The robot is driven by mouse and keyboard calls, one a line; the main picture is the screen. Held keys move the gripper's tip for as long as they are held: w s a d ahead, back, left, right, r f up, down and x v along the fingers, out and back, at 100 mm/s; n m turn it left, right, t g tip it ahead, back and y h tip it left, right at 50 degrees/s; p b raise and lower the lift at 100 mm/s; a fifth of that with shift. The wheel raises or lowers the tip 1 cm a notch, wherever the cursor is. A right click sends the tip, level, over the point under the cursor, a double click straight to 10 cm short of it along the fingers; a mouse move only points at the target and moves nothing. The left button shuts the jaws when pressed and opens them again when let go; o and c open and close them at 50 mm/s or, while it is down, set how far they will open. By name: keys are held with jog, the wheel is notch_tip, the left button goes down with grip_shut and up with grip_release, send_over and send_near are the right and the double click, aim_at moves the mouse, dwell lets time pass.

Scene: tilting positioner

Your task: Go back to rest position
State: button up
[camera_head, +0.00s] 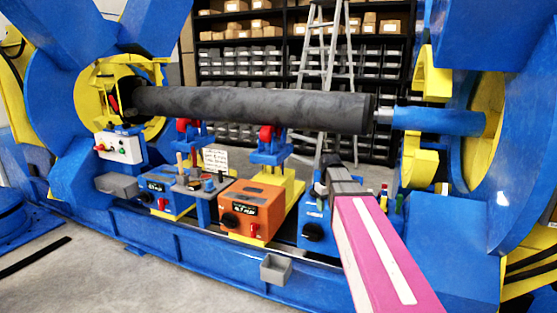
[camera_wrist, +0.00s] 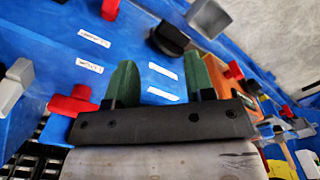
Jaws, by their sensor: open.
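My pink and white arm reaches in from the lower right in the head view. At its far end, my gripper (camera_head: 332,165) is a small grey and dark shape over a blue box (camera_head: 313,232). In the wrist view, my gripper (camera_wrist: 160,82) shows two green fingers standing apart on a dark bar. Only a blue surface with small white labels shows between them, so it is open and holds nothing. The fingertips appear close to the blue surface; I cannot tell whether they touch it.
A long dark roller (camera_head: 250,107) spans the blue positioner above my gripper. An orange box (camera_head: 252,208) stands left of the gripper. A grey bin (camera_head: 276,269) hangs on the front rail. A ladder (camera_head: 327,50) and shelves stand behind.

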jog(key=s+f+m, duration=0.4)
jog(key=s+f, duration=1.2)
jog(key=f, duration=0.3)
jog(key=shift+s+f, duration=0.3)
jog(key=shift+f, duration=0.1)
dwell(1.0)
